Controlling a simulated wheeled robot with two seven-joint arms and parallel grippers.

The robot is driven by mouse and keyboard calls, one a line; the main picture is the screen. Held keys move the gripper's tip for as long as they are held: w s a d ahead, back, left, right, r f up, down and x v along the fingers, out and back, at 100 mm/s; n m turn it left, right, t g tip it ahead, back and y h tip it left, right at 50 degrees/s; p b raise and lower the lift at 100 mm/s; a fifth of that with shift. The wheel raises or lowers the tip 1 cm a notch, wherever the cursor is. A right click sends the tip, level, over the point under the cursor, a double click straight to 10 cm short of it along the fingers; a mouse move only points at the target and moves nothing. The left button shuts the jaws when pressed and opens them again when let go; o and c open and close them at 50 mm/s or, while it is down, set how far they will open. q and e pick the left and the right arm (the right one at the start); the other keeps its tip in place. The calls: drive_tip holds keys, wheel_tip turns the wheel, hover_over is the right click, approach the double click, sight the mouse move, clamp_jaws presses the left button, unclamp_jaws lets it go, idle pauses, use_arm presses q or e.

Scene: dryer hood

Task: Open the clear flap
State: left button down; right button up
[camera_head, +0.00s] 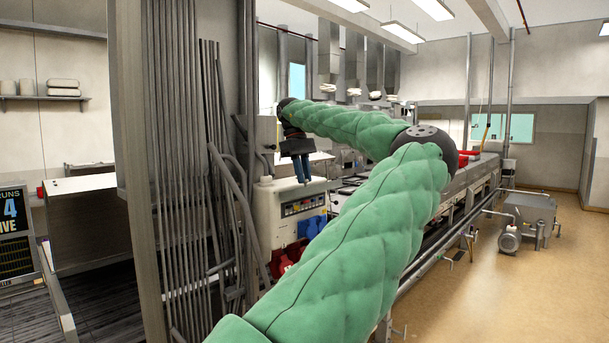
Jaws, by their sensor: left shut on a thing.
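A cream control box (272,214) stands left of the middle, beside the dark upright pipes. Its front has a dark panel (301,206) with small coloured switches. The clear flap is too small and see-through to make out on its own at this panel. My left gripper (302,172) hangs fingers down at the top of the box, just above the switch panel. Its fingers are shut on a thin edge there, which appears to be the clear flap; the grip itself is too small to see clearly. My right gripper is not in view.
A long machine line (440,226) runs behind my arm. The tan floor (530,290) at right is mostly clear.

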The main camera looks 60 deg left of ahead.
use_arm(q)
drive_tip(key=shift+f, duration=0.1)
drive_tip(key=c, duration=1.3)
unclamp_jaws()
drive_tip(key=shift+c, duration=0.2)
drive_tip(key=shift+a, duration=0.15)
drive_tip(key=shift+r, duration=0.2)
drive_tip(key=shift+a+r+b, duration=0.2)
drive_tip(key=shift+r+b, duration=0.25)
drive_tip(key=shift+r, duration=0.2)
drive_tip(key=shift+b+v, duration=0.7)
drive_tip(key=shift+v, duration=2.25)
drive_tip(key=shift+a, duration=0.1)
